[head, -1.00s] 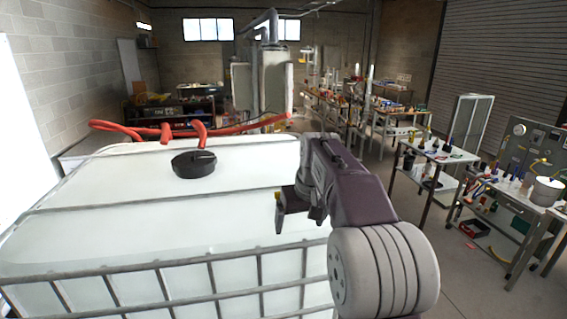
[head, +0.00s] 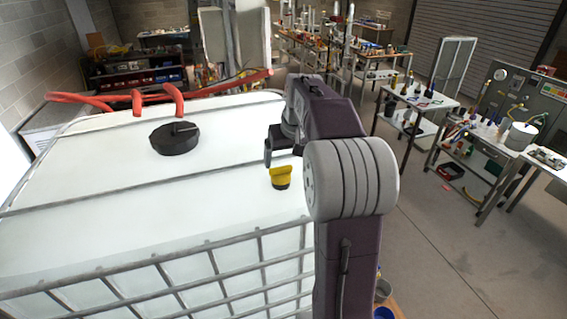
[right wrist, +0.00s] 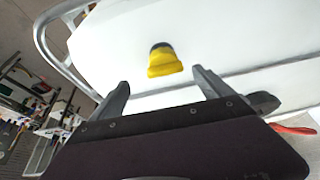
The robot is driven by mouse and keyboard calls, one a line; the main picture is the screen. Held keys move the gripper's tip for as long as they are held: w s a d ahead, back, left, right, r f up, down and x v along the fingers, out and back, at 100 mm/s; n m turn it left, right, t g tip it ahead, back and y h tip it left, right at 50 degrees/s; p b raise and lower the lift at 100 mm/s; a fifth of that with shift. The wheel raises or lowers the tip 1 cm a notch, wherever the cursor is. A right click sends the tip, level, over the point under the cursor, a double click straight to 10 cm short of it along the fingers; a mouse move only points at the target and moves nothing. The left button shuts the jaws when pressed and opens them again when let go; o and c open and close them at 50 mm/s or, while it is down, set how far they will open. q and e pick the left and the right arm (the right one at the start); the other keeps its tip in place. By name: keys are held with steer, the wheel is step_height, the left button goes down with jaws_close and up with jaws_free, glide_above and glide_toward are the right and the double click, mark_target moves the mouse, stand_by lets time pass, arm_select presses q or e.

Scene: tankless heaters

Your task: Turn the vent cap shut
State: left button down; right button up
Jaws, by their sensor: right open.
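A small yellow cap (head: 281,177) with a dark base sits on the top of the white tank (head: 90,240), near its right side. A larger black round lid (head: 175,138) lies on the tank further left and back. My right gripper (head: 268,154) is open just behind and above the yellow cap, apart from it. In the right wrist view the yellow cap (right wrist: 164,60) shows beyond and between the two spread fingers (right wrist: 160,88), with nothing held. My left gripper is not in view.
A grey metal cage (head: 165,258) borders the tank's front. Red hoses (head: 150,97) run along its back edge. Benches with tools (head: 420,97) stand to the right, across clear floor (head: 440,240).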

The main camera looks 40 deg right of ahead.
mark_target(281, 168)
steer(key=p+x, duration=0.1)
steer(key=x, duration=0.2)
steer(key=shift+w+f, duration=0.15)
steer(key=shift+w, duration=0.05)
steer(key=w+f, duration=0.2)
steer(key=w, duration=0.1)
steer(key=shift+w+f+p, duration=0.15)
steer(key=shift+f+p, duration=0.1)
steer(key=shift+p, duration=0.05)
steer(key=shift+w+f, duration=0.25)
steer(key=shift+w, duration=0.1)
steer(key=shift+s+r, duration=0.15)
steer(key=shift+s, duration=0.4)
steer(key=shift+s+r, duration=0.2)
steer(key=shift+s, duration=0.3)
steer(key=c, duration=0.4)
steer(key=shift+s+r, duration=0.1)
steer(key=shift+s, duration=0.1)
steer(key=c, duration=0.6)
steer(key=shift+w, duration=0.15)
steer(key=c, duration=0.4)
steer(key=shift+o, duration=0.2)
steer(key=shift+a, duration=0.1)
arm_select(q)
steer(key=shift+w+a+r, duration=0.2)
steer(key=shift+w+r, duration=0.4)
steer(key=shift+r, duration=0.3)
